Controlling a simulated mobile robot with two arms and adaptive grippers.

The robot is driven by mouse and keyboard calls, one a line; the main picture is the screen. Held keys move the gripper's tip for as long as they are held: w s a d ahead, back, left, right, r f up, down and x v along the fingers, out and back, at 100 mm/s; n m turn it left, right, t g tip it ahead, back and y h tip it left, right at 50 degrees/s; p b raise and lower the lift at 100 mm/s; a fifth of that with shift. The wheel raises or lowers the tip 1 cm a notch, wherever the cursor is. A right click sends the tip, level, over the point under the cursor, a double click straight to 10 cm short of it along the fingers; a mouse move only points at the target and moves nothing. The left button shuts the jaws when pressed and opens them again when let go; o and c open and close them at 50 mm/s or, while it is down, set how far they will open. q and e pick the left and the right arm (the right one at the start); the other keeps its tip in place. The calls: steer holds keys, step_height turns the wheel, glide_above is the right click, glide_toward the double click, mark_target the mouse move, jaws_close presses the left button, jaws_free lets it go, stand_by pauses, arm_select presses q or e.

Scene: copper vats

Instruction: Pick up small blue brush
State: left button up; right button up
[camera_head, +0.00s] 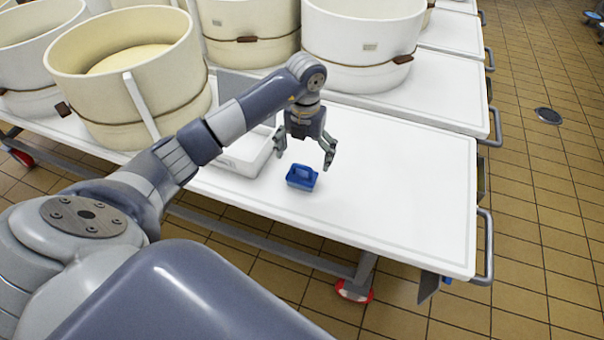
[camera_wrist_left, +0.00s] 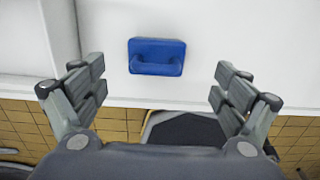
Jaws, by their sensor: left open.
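The small blue brush (camera_head: 302,178) lies on the white table top near its front edge. My left gripper (camera_head: 304,158) is above it, with its fingers spread wide and nothing between them. In the left wrist view the brush (camera_wrist_left: 157,57) sits ahead of the two open fingers, centred between them and apart from both. Its handle shows as a raised bar on top. My right gripper is in neither view.
A white tray (camera_head: 243,152) stands just left of the brush. Large round vats (camera_head: 128,75) stand along the back and left. The white table (camera_head: 410,180) is bare to the right of the brush. Tiled floor (camera_head: 546,200) lies beyond its edge.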

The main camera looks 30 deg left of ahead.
mark_target(302, 168)
arm_select(q)
steer(key=f, duration=0.5)
steer(key=shift+s+a+b, duration=0.2)
steer(key=shift+s+b, duration=0.1)
steer(key=shift+b, duration=0.05)
steer(key=shift+f, duration=0.45)
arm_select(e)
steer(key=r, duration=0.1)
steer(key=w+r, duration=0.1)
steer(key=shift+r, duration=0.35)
arm_select(q)
steer(key=c, duration=1.2)
